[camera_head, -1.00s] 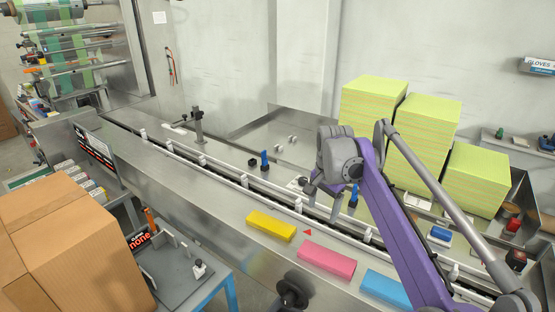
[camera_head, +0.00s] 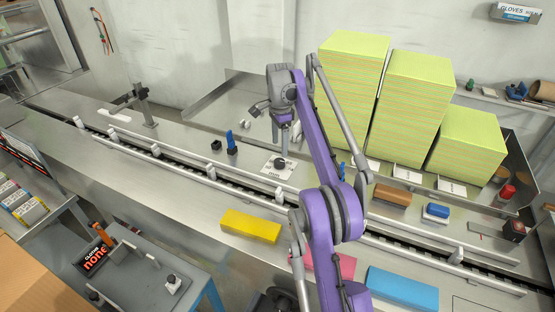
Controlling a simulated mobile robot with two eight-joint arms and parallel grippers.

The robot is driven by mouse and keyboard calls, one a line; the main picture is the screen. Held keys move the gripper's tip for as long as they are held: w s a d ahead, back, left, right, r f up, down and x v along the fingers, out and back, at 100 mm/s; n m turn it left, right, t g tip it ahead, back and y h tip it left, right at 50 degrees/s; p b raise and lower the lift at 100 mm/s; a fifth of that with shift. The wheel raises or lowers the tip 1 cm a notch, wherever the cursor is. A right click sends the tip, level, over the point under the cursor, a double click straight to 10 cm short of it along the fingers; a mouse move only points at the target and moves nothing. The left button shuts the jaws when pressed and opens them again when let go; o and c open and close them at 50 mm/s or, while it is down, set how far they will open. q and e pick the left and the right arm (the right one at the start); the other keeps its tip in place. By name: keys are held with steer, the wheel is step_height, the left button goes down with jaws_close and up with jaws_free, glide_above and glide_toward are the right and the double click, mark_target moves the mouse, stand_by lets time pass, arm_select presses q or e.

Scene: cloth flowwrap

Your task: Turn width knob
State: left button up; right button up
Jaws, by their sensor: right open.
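A dark round knob (camera_head: 280,162) sits on a white label plate (camera_head: 268,168) with print too small to read, on the steel deck behind the conveyor rail. It is probably the width knob. My right gripper (camera_head: 283,150) points down right over this knob and partly covers it. Its jaws are open; I cannot tell whether the fingertips touch the knob. My purple right arm reaches in from the bottom. My left gripper is not in view.
A blue lever (camera_head: 231,143) and a small black knob (camera_head: 216,145) stand left of the plate. Tall yellow-green stacks (camera_head: 352,95) stand behind right. Yellow (camera_head: 250,227), pink (camera_head: 335,266) and blue (camera_head: 402,289) blocks lie in front of the rail.

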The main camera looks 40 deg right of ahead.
mark_target(279, 161)
step_height(279, 161, down, 6)
steer(key=shift+w+f+b, duration=0.15)
steer(key=shift+f+b, duration=0.05)
steer(key=shift+b, duration=0.3)
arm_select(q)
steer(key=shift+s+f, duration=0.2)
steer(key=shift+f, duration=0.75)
arm_select(e)
jaws_close()
